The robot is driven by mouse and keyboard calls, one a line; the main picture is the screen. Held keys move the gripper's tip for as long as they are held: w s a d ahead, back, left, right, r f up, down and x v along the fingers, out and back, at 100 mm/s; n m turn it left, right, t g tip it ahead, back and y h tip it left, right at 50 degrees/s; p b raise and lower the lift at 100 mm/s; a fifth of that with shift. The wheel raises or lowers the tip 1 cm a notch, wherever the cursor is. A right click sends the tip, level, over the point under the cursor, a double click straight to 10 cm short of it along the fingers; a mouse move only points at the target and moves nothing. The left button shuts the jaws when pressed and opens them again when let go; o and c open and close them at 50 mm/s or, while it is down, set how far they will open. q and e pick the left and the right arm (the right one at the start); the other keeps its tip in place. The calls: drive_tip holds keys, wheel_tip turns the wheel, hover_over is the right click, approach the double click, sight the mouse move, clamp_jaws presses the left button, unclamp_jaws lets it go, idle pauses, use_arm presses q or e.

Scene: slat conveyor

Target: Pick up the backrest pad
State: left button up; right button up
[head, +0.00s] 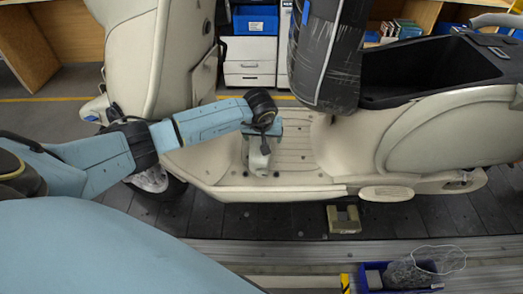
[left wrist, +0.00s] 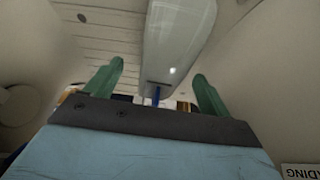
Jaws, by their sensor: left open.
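A pale grey-white piece with rounded edges, which appears to be the backrest pad (head: 259,160), is on the slatted footboard of a cream scooter (head: 300,165), partly hidden under my left gripper. In the left wrist view the pad (left wrist: 178,45) lies ahead of and between the two green fingers, with a blue pin at its near end. My left gripper (head: 264,133) is open, with its fingers apart on both sides of the pad's near end. I cannot tell whether they touch it. My right gripper is not in view.
A dark, wrapped seat (head: 325,50) stands tilted up by the open storage bay (head: 415,72). A blue bin (head: 375,280) and a tan block (head: 343,219) are at the near side.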

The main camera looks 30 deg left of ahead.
sight(261, 140)
use_arm(q)
drive_tip(key=shift+a+b+x, duration=0.2)
drive_tip(key=shift+b+x, duration=1.45)
drive_tip(key=shift+x, duration=0.3)
drive_tip(key=shift+w+a+f+b, duration=0.15)
drive_tip(key=shift+f+b, duration=0.55)
drive_tip(key=shift+b, duration=0.05)
drive_tip(key=shift+r, duration=0.1)
drive_tip(key=c, duration=1.3)
wheel_tip(261, 140, up, 10)
drive_tip(key=p, duration=0.7)
